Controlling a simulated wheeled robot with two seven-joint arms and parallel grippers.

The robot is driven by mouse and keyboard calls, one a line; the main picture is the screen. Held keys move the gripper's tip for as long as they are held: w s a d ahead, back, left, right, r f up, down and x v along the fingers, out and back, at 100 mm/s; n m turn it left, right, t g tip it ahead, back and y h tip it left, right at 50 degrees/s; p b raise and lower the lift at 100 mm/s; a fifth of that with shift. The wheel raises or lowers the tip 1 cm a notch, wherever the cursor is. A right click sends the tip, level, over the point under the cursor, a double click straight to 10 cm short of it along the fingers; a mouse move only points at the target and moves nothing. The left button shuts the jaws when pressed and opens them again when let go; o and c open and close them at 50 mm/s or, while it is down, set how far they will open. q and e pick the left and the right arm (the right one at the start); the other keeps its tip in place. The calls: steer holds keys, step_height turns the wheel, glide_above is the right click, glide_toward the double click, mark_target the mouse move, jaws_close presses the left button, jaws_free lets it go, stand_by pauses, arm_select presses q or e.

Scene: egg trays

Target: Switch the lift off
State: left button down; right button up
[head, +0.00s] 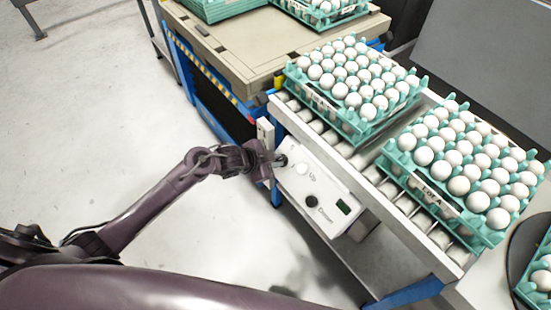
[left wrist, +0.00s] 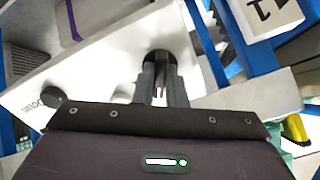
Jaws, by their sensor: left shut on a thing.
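The white lift control box (head: 325,188) is on the side of the roller conveyor, with a pale button (head: 302,169) by "Up", a black button (head: 311,201) by "Down" and a small dark green window (head: 343,206). My left gripper (head: 276,161) is at the box's upper left end. In the left wrist view its fingers (left wrist: 161,88) are shut on a round dark knob (left wrist: 159,57), partly hidden by them. The black button (left wrist: 53,97) also shows there, left of the gripper. The knob's setting cannot be read. My right gripper is not in view.
Two teal trays of white eggs (head: 322,100) (head: 440,203) stand on the rollers (head: 404,205) beyond the box. A beige-topped lift platform (head: 240,52) with blue sides is at the back. A grey panel (head: 485,50) stands at upper right.

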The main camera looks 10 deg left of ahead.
arm_select(q)
steer(key=shift+s+d, duration=0.15)
steer(key=shift+d, duration=0.2)
steer(key=shift+n+p, duration=0.7)
steer(key=shift+p, duration=0.05)
steer(key=shift+n+p, duration=1.05)
steer(key=shift+n, duration=0.05)
steer(key=shift+n+p, duration=0.85)
steer(key=shift+n, duration=0.05)
steer(key=c, duration=1.7)
jaws_free()
steer(key=shift+f, duration=0.15)
steer(key=shift+o, duration=1.5)
steer(key=p+v, duration=0.8)
steer(key=shift+w+r+p, duration=0.25)
steer(key=shift+w+p, duration=0.05)
steer(key=shift+p, duration=0.05)
steer(key=shift+s+a+r+p, duration=0.15)
steer(key=shift+s+a+p, duration=0.15)
steer(key=shift+a, duration=0.1)
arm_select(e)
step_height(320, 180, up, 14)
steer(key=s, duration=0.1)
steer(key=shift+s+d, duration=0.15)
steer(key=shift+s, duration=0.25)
